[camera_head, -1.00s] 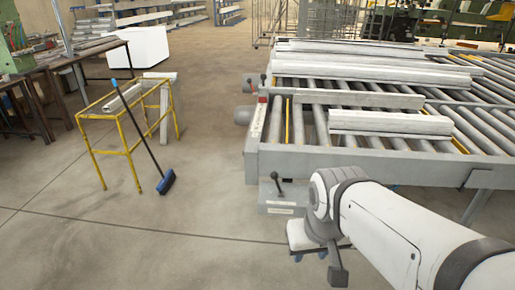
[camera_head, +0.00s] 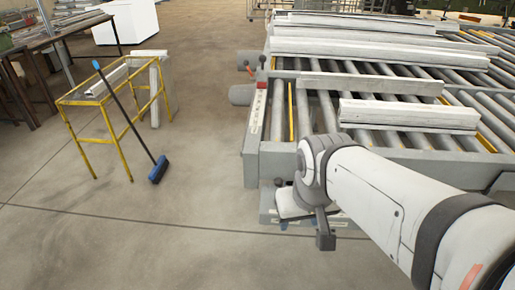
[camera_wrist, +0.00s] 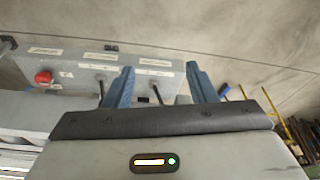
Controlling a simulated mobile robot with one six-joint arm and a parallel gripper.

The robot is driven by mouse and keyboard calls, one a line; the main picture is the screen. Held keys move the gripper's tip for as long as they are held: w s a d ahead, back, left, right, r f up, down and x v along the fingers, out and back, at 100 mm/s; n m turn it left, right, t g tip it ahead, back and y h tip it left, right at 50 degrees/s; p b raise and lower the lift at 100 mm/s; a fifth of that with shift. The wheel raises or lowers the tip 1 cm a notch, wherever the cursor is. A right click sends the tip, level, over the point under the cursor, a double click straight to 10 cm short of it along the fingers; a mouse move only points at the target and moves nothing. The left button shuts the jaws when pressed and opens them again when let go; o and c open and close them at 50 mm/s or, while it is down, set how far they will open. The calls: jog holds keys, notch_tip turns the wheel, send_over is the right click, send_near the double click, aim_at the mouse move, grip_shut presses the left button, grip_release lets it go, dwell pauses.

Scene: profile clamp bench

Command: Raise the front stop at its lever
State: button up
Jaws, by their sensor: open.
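My gripper (camera_wrist: 160,68) is open, with its two blue fingers spread in front of a grey control box (camera_wrist: 70,72). A thin dark lever (camera_wrist: 156,92) shows between the fingers. The box bears several pale labels, too small to read, so I cannot tell which lever is the front stop's. In the head view a dark-knobbed lever (camera_head: 279,182) stands on the low box at the conveyor's near end, partly hidden by my wrist. The fingers are not clear there.
A red knob (camera_wrist: 44,77) sits on the box's left part in the wrist view. The roller conveyor (camera_head: 258,160) with long profiles stands behind my arm. A yellow frame (camera_head: 118,150) with a leaning blue broom (camera_head: 159,168) stands left. The floor between is clear.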

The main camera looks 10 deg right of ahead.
jog(key=o, duration=0.6)
jog(key=shift+c, duration=0.2)
